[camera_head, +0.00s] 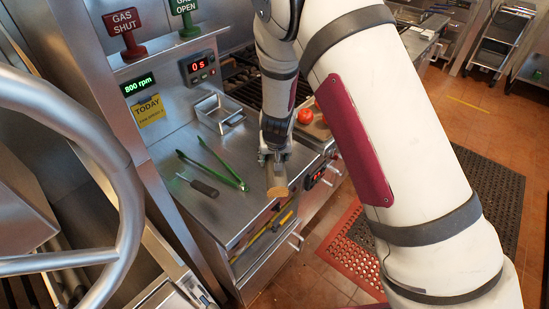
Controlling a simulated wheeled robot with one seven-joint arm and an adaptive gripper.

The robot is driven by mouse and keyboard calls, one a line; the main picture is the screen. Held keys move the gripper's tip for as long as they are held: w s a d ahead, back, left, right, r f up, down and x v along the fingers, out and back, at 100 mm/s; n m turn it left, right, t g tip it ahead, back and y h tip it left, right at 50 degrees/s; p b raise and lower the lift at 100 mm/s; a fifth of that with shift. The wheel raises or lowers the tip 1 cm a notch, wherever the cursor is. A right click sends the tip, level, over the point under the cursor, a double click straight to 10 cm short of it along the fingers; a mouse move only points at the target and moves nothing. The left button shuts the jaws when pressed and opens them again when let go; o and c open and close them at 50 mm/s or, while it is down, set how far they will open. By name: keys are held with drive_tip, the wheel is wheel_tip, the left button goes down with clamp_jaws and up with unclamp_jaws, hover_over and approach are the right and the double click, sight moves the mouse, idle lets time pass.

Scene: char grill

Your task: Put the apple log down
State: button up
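The apple log (277,183) shows as a short brown piece with a pale cut end toward me, at the front part of the steel counter (232,215). My gripper (273,160) points down over the log's far end and appears closed around it. The fingertips are small and partly hidden, so the grip shows only roughly. I cannot tell whether the log touches the counter or hangs just above it.
Green tongs (213,170) and a black-handled tool (202,187) lie left of the log. A square metal pan (220,112) sits behind. A tomato (304,116) lies in a tray right of my wrist. The counter's front edge is close to the log.

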drive_tip(key=shift+c, duration=1.4)
drive_tip(key=shift+r, duration=0.2)
drive_tip(key=shift+w+r, duration=0.1)
drive_tip(key=shift+r, duration=0.5)
wheel_tip(320, 180, up, 2)
drive_tip(key=shift+r+b, duration=0.1)
drive_tip(key=shift+b, duration=0.25)
drive_tip(key=s+d+r, duration=0.1)
drive_tip(key=s+d, duration=0.2)
drive_tip(key=s, duration=1.3)
drive_tip(key=w+d, duration=1.1)
drive_tip(key=w, duration=0.5)
drive_tip(key=shift+w+d+r+b, duration=0.2)
drive_tip(key=shift+d+r+b, duration=0.1)
drive_tip(key=shift+r+b, duration=0.15)
